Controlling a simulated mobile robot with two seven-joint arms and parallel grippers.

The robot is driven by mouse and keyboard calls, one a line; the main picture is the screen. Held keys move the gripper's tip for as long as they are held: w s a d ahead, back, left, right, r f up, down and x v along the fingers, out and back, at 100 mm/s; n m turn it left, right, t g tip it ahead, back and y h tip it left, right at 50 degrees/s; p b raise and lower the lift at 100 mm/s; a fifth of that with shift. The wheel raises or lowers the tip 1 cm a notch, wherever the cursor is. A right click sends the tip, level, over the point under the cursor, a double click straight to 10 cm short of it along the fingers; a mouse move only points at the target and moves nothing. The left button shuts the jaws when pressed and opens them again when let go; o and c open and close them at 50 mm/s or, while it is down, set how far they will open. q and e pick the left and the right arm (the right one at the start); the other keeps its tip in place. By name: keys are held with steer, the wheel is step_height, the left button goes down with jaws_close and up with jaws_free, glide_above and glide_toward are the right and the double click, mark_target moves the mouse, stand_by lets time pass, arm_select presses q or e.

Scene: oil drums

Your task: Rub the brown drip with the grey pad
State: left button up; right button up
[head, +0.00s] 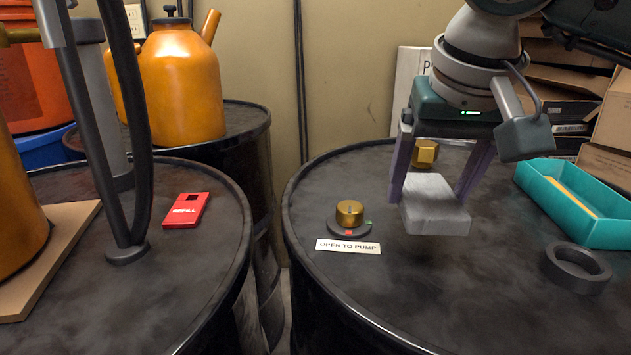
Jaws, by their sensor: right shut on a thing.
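My right gripper (440,190) is shut on the grey pad (436,208), a light block with a finger at each side. It holds the pad over the right drum's dark top (320,180); I cannot tell whether the pad touches the top or hangs just above it. I cannot make out the brown drip on the mottled drum top; the pad or gripper may hide it. My left gripper is not in view.
A brass knob (349,213) and an "OPEN TO PUMP" label (347,246) are left of the pad. A brass hex fitting (425,153) is behind it. A black ring (577,268) and teal tray (575,205) are right. A red "REFILL" card (186,210) lies on the left drum.

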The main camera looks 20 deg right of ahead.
step_height(320, 180, up, 3)
steer(key=shift+r+p, duration=0.15)
steer(key=shift+p, duration=0.85)
steer(key=shift+r, duration=0.1)
